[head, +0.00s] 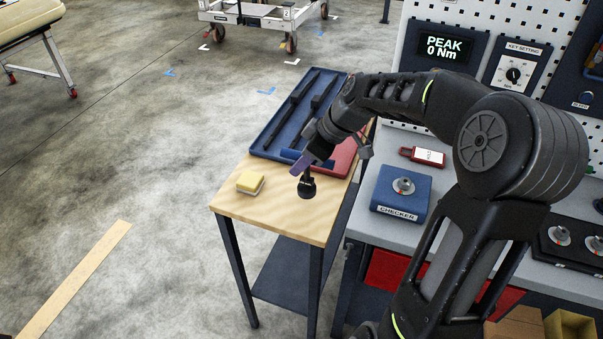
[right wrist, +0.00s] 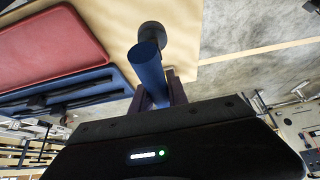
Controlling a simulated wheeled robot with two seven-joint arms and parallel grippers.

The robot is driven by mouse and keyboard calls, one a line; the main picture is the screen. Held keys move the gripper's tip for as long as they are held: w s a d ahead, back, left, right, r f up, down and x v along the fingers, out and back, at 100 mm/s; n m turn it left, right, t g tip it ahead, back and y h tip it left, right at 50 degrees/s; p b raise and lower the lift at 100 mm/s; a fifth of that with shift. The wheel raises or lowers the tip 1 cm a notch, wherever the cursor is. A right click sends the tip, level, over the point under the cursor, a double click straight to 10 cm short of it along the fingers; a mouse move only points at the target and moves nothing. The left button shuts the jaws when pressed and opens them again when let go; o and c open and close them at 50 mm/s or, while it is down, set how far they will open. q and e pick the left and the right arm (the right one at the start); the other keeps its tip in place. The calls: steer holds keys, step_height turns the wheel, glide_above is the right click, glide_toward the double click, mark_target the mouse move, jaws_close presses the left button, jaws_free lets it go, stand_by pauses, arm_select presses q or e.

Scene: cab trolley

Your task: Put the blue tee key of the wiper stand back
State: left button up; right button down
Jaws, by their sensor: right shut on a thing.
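My right gripper (head: 309,160) is above the front part of the small wooden-topped table (head: 300,222). In the right wrist view it is shut on the blue tee key (right wrist: 148,70), whose thick blue bar shows between the fingers. A black round holder (head: 306,188) stands on the wood just below the gripper. It also shows in the right wrist view (right wrist: 152,36), right behind the key's end. I cannot tell whether the key touches or sits in it. My left gripper is not in view.
A blue tray (head: 268,139) with black wiper arms and a red pad (head: 341,158) lie at the table's back. A yellow sponge (head: 250,182) lies at the left. A blue checker box (head: 401,192) and a red tag (head: 423,155) are on the grey bench to the right.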

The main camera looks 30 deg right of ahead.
mark_target(301, 185)
step_height(301, 185, down, 3)
steer(key=shift+f+p, duration=0.15)
steer(key=shift+p, duration=0.25)
steer(key=shift+f, duration=0.2)
steer(key=shift+f+b, duration=0.2)
steer(key=shift+b, duration=0.1)
steer(key=c, duration=1.3)
jaws_free()
steer(key=shift+r, duration=0.1)
steer(key=shift+r, duration=0.1)
